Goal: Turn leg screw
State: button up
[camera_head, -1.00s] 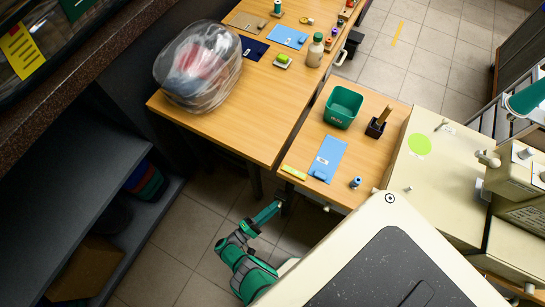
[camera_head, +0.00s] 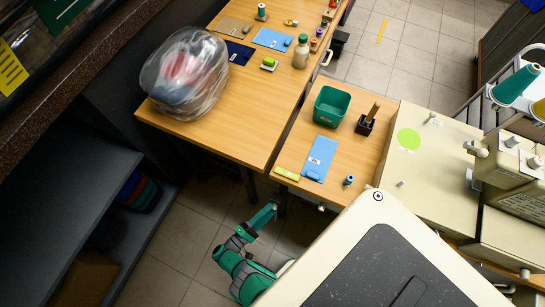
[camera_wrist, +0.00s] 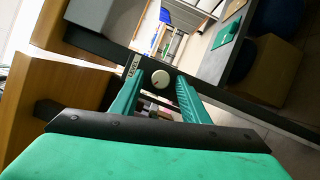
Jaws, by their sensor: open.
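The leg screw shows in the wrist view as a round pale knob (camera_wrist: 160,78) with a dark mark on its face. It sits at a dark table leg bar (camera_wrist: 98,45) beside a small white label with lettering (camera_wrist: 134,64). My gripper (camera_wrist: 160,88) is open, with one green finger to the left of the knob and one to the right. Whether the fingers touch it I cannot tell. In the head view my gripper (camera_head: 274,204) is low, below the front edge of the wooden tables. The knob cannot be made out there.
A wooden table (camera_head: 215,140) holds a clear bag with a comforter (camera_head: 186,72). A dark shelf (camera_head: 75,190) stands left. Tiled floor is open between shelf and tables.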

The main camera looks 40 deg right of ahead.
jog(key=shift+r, duration=0.2)
jog(key=shift+r, duration=1.15)
jog(key=o, duration=0.4)
jog(key=shift+s+a+r, duration=0.25)
jog(key=shift+r, duration=0.4)
jog(key=s+r, duration=0.1)
jog(key=s+a+r, duration=0.1)
jog(key=r, duration=0.1)
jog(key=s+a+r, duration=0.1)
jog(key=s+r, duration=0.1)
jog(key=c, duration=0.4)
jog(key=s+a+r, duration=0.4)
jog(key=s, duration=0.3)
jog(key=shift+s+a, duration=0.2)
jog(key=shift+s, duration=0.1)
